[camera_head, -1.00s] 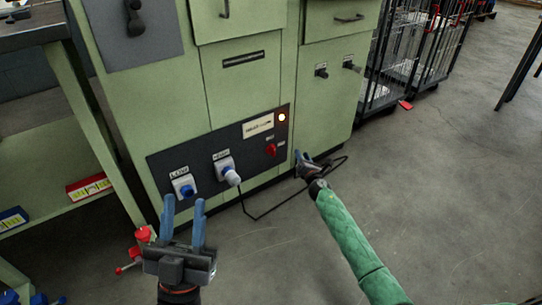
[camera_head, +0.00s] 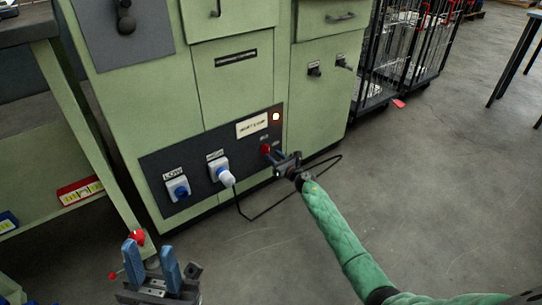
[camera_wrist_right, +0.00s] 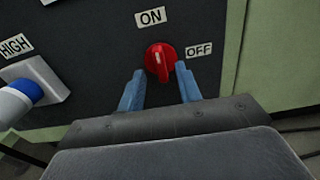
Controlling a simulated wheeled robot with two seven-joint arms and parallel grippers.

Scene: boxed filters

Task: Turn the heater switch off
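The heater switch is a red rotary knob (camera_head: 266,149) on the dark panel (camera_head: 206,160) of the green cabinet. In the right wrist view the knob (camera_wrist_right: 160,62) has its white mark pointing up toward the ON label (camera_wrist_right: 150,17), with the OFF label (camera_wrist_right: 198,50) to its right. My right gripper (camera_head: 279,156) is at the panel; in the right wrist view its blue fingers (camera_wrist_right: 160,80) are open, with the knob at the gap between their tips. Contact cannot be told. My left gripper (camera_head: 152,254) is open and empty, low in front of the cabinet.
An indicator light (camera_head: 276,117) glows above the knob. A LOW socket (camera_head: 178,188) and a HIGH socket with a plug (camera_head: 226,176) are left of it; a black cable (camera_head: 268,211) loops on the floor. Wire carts (camera_head: 400,50) stand right.

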